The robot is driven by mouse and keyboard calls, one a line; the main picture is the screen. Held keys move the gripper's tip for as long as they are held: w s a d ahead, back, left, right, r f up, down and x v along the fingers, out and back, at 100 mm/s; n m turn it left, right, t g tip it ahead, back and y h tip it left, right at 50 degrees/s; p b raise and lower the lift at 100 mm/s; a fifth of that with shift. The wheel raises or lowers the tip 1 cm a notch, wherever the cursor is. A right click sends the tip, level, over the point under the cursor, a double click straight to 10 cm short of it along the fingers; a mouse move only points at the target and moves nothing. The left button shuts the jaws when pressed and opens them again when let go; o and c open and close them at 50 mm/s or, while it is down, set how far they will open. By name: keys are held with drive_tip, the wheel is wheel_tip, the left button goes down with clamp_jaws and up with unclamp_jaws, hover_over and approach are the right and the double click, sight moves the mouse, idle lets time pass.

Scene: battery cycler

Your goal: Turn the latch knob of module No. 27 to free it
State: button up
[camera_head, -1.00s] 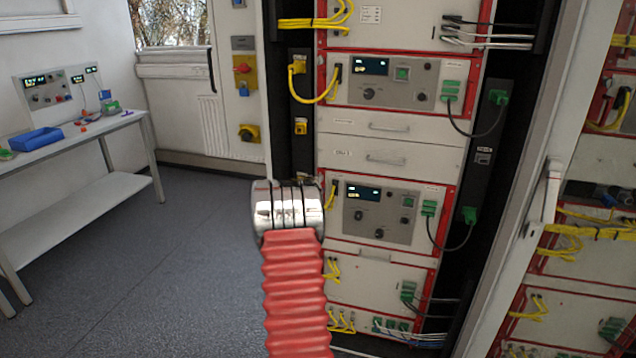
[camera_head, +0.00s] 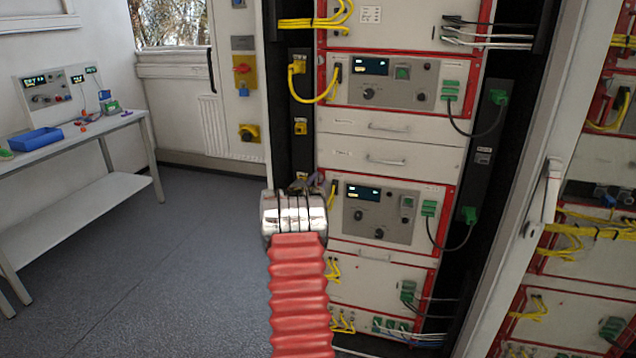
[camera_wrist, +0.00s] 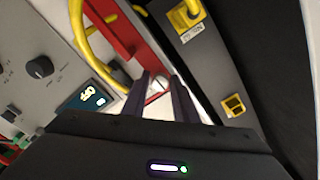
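My gripper (camera_wrist: 162,82) shows in the wrist view as two dark fingers, open with a gap between them. A small silver slotted latch knob (camera_wrist: 158,85) appears in this gap, by the module's red frame; contact cannot be told. The module (camera_head: 380,215) with the lower lit display in the head view seems to be the one beside my gripper; its number is not legible. In the wrist view its grey panel (camera_wrist: 22,85), black knob (camera_wrist: 40,67) and display (camera_wrist: 90,97) lie left. In the head view my wrist hides the fingers and the latch knob.
A yellow cable (camera_wrist: 84,45) loops close to the fingers. A dark strip with a yellow plug (camera_wrist: 188,13) and a yellow socket (camera_wrist: 233,105) runs at right in the wrist view. Another module (camera_head: 395,83) sits above, past two drawer fronts (camera_head: 385,160). Floor at left is clear.

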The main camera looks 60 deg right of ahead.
drive_tip(key=c, duration=0.6)
drive_tip(key=shift+d, duration=0.2)
clamp_jaws()
drive_tip(key=shift+a, duration=0.1)
